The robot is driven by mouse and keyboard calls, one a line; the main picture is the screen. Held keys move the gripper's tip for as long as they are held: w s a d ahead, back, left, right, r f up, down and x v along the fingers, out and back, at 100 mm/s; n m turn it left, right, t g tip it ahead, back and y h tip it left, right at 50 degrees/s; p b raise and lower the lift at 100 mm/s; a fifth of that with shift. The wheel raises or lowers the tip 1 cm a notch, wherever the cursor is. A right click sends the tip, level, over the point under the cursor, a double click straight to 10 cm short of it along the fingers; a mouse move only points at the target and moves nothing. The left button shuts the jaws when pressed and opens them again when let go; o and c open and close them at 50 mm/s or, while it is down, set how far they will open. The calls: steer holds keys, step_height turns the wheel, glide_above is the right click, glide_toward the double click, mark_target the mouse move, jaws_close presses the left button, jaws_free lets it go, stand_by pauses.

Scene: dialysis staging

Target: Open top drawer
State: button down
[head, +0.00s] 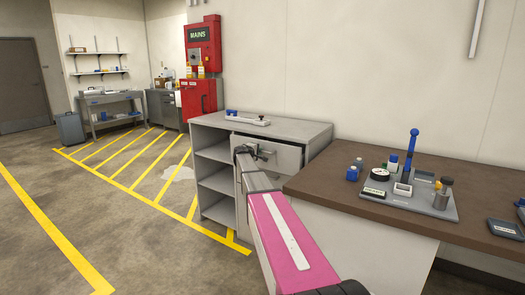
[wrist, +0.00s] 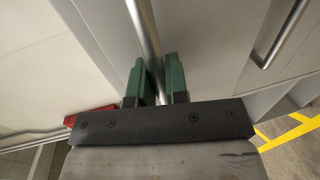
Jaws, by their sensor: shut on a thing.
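The grey cabinet (head: 320,132) stands in the middle of the head view, with open shelves on its left and drawers on its right. The top drawer (head: 287,157) has a light front, and a thin dark gap shows along its upper edge, so it looks slightly ajar. My gripper (head: 249,153) is at this drawer's front. In the wrist view, the two green fingers of my gripper (wrist: 157,80) are closed around the metal bar handle (wrist: 145,28), one on each side. In the head view my arm hides much of the lower drawer front.
A second bar handle (wrist: 283,38) shows on a neighbouring front in the wrist view. A brown counter (head: 330,185) with a grey tray (head: 425,206) of bottles adjoins the cabinet at right. A white and blue device (head: 247,118) lies on the cabinet top. Open floor lies left.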

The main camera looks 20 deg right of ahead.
steer(key=f+v, duration=0.2)
steer(key=v, duration=1)
steer(key=f+v, duration=0.2)
steer(key=v, duration=0.9)
steer(key=shift+s+a+f, duration=0.2)
steer(key=shift+s+a, duration=0.2)
steer(key=shift+a, duration=0.3)
steer(key=c, duration=1.1)
jaws_free()
steer(key=shift+c, duration=0.2)
steer(key=v, duration=1)
steer(key=shift+s+a, duration=0.2)
steer(key=shift+a, duration=0.15)
steer(key=s+d+f+m+g+y, duration=0.25)
steer(key=s+d+f+g, duration=0.2)
steer(key=s+f, duration=0.5)
steer(key=s+a+f+m+g+y, duration=0.2)
steer(key=s+f+m+g+y, duration=0.3)
steer(key=s+f+y, duration=0.5)
steer(key=s+f, duration=0.6)
steer(key=s, duration=0.3)
steer(key=shift+s+f, duration=0.25)
steer(key=shift+f, duration=0.05)
